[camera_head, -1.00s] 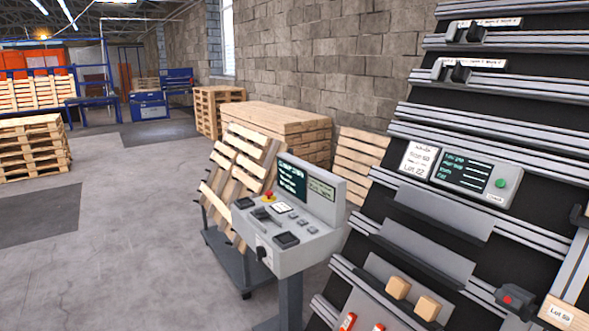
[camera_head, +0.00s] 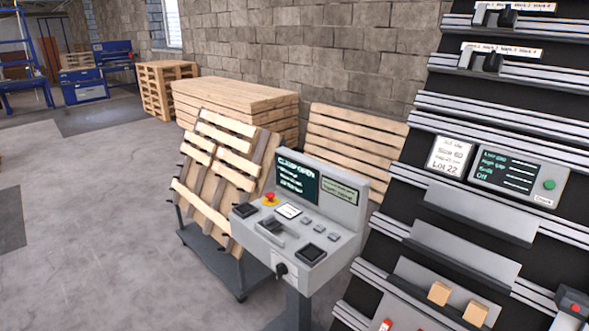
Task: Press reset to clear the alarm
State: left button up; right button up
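A grey control console (camera_head: 325,262) stands on a pedestal near the middle. Its dark screen (camera_head: 297,182) shows green text whose top line seems to read "CLAMP OPEN". A smaller greenish display (camera_head: 340,191) is beside it. On the sloped top are a red mushroom button (camera_head: 270,198) on a yellow base, a white label (camera_head: 288,210), several small grey buttons (camera_head: 319,229) and dark square pads (camera_head: 312,252). A black knob (camera_head: 281,269) is on the front. I cannot read which button is reset. Neither of my grippers is in view.
A slanted black rack (camera_head: 400,264) with metal rails fills the right. It carries a panel (camera_head: 515,175) with a screen and green button, plus wooden blocks (camera_head: 438,293). A cart (camera_head: 208,256) with leaning pallets (camera_head: 222,175) stands left of the console. Floor (camera_head: 100,235) is clear at left.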

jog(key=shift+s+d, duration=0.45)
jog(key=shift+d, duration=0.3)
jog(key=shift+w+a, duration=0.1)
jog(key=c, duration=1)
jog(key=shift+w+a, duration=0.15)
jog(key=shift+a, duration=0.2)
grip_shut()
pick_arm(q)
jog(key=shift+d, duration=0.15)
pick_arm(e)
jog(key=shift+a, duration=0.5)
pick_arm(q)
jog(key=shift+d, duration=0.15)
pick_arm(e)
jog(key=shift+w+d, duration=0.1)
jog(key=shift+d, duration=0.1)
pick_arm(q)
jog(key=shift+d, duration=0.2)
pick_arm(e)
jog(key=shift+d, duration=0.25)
